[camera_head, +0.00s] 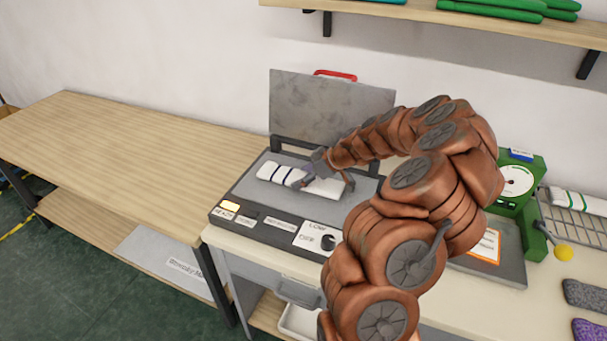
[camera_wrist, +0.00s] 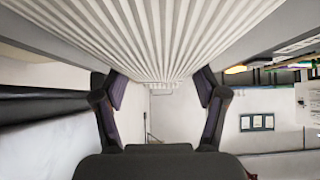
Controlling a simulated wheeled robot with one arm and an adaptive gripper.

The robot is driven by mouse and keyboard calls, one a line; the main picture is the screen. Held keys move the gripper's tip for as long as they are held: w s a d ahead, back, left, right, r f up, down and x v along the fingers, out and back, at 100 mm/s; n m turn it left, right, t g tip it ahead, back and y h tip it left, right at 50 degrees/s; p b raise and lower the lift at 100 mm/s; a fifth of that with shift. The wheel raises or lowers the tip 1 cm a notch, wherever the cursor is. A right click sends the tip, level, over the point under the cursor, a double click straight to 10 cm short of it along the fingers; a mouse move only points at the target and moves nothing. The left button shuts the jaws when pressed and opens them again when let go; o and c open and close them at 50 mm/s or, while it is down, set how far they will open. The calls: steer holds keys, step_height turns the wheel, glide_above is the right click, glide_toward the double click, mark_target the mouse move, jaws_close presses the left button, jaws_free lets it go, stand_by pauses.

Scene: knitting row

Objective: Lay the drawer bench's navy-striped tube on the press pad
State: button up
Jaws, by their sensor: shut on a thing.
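A white tube with navy stripes (camera_head: 272,173) lies lengthwise over the grey press pad (camera_head: 247,191) of the press. My gripper (camera_head: 322,184) reaches down over its right part and is shut on it. I cannot tell whether the tube rests fully on the pad or hangs just above it. In the wrist view, white ribbed knit (camera_wrist: 165,35) fills the top, between and beyond the two fingers of my gripper (camera_wrist: 160,95). My arm hides the right end of the pad.
The press's grey lid (camera_head: 320,105) stands open behind the pad, with a red handle (camera_head: 336,75). A bare wooden bench (camera_head: 120,135) is at left. A green dial machine (camera_head: 515,182) and a rack with a green-striped tube (camera_head: 578,201) stand at right. A shelf (camera_head: 420,14) hangs above.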

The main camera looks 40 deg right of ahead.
steer(key=shift+f+b, duration=0.25)
steer(key=shift+b, duration=0.1)
steer(key=o, duration=0.9)
